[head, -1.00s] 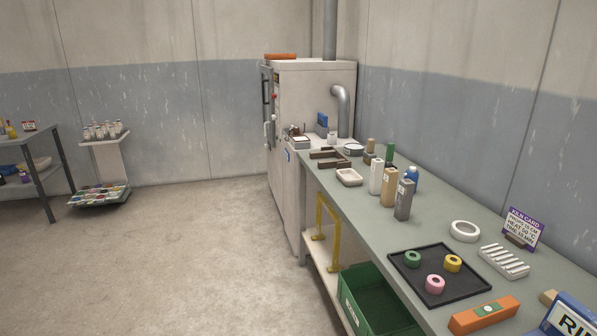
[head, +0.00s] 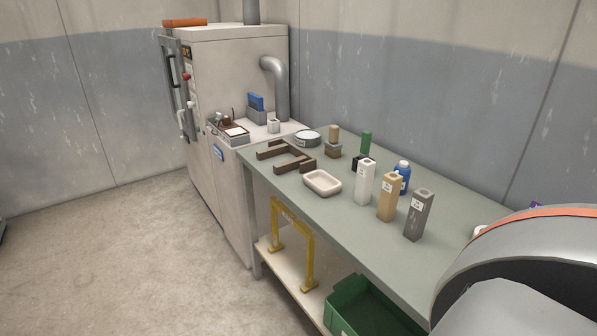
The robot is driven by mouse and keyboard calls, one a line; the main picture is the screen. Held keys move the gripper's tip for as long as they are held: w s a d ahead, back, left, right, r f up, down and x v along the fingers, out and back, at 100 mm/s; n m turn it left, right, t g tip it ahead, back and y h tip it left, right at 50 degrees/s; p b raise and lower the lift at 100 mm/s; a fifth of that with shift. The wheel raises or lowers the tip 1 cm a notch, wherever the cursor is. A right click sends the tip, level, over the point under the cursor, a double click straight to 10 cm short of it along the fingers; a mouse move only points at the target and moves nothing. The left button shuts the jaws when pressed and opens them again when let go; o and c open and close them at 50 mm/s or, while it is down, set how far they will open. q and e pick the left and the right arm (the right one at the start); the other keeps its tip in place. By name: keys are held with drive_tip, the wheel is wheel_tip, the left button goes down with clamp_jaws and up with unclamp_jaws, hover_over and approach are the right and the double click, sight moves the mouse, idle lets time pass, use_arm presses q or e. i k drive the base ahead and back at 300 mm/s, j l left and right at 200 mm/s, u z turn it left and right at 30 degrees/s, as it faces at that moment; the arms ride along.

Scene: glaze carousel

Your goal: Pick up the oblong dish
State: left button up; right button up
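The oblong dish (head: 322,183) is a small pale pink-cream tray with rounded corners. It lies flat near the front edge of the grey-green bench (head: 335,212), between a dark brown bracket-shaped piece and a white upright block. Nothing touches it that I can see. A grey arm link of mine with an orange band covers the lower right of the head view. Neither gripper shows, and the arm link is well to the right of the dish.
A brown bracket-shaped piece (head: 287,155) lies behind the dish. White (head: 365,182), tan (head: 390,197) and grey (head: 418,216) upright blocks stand to its right, with a blue bottle (head: 402,176) behind. A yellow frame (head: 308,250) and green crate (head: 362,308) are below the bench front.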

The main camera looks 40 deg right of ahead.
sight(323, 184)
drive_tip(key=i, duration=1.5)
drive_tip(key=i+j+z, duration=0.1)
drive_tip(key=i+z, duration=0.15)
drive_tip(key=i, duration=0.35)
drive_tip(key=i+j+z, duration=0.2)
drive_tip(key=i, duration=0.35)
drive_tip(key=z, duration=1.6)
